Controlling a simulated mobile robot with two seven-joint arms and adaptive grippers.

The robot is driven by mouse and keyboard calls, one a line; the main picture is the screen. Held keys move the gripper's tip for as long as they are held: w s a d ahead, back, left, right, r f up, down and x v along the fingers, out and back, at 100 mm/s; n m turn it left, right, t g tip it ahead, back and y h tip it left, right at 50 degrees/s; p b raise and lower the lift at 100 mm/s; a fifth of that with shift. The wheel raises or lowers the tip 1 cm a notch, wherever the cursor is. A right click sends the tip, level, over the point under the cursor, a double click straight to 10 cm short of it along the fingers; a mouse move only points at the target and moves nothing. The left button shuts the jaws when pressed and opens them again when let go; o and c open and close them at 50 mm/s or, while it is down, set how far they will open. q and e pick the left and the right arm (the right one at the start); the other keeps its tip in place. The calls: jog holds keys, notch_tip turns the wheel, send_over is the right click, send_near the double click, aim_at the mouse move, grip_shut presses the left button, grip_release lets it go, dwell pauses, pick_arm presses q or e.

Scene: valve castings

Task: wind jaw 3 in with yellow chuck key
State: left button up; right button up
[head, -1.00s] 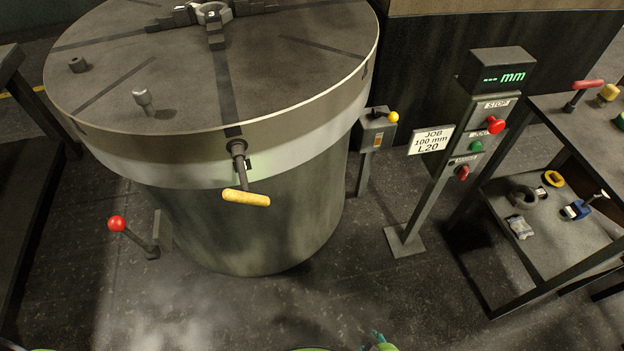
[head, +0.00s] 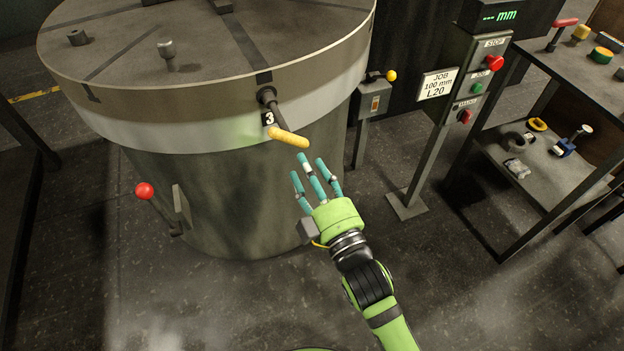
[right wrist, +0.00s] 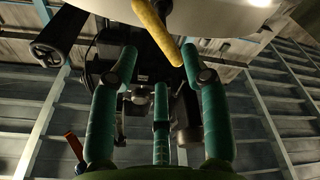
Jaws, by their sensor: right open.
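The chuck key has a yellow handle (head: 288,137) and a dark shank, and it sits in the socket in the side of the round table (head: 200,98), beside a label marked 3 (head: 268,118). My right gripper (head: 318,172) is open and empty, just below and right of the yellow handle, with its fingers pointing up toward it. In the right wrist view the yellow handle (right wrist: 156,28) shows beyond the fingertips, near the top. It looks apart from the fingers. The jaw at the slot above the label is mostly out of the head view. My left gripper is not in view.
A red-knobbed lever (head: 145,191) stands at the left of the table base. A yellow-knobbed box (head: 372,100) and a post with buttons and a job sign (head: 437,85) stand to the right. A shelf with tools (head: 520,165) is further right. Floor in front is clear.

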aim_at(292, 143)
jog(key=x, duration=0.3)
jog(key=shift+w+a+b, duration=0.1)
jog(key=shift+b, duration=0.3)
jog(key=x, duration=0.2)
jog(key=shift+w+r, duration=0.25)
jog(key=shift+w+a+r, duration=0.15)
jog(key=shift+w+a, duration=0.05)
jog(key=shift+w, duration=0.1)
jog(key=shift+w+a+f, duration=0.1)
jog(key=shift+w+a, duration=0.15)
jog(key=shift+w, duration=0.3)
jog(key=shift+w+a+f, duration=0.1)
jog(key=shift+w+a, duration=0.1)
jog(key=shift+w, duration=0.3)
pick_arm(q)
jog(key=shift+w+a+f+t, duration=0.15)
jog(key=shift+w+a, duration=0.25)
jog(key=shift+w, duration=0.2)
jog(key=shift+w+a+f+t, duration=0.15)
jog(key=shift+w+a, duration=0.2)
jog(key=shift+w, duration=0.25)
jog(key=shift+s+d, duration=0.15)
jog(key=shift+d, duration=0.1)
pick_arm(e)
grip_shut()
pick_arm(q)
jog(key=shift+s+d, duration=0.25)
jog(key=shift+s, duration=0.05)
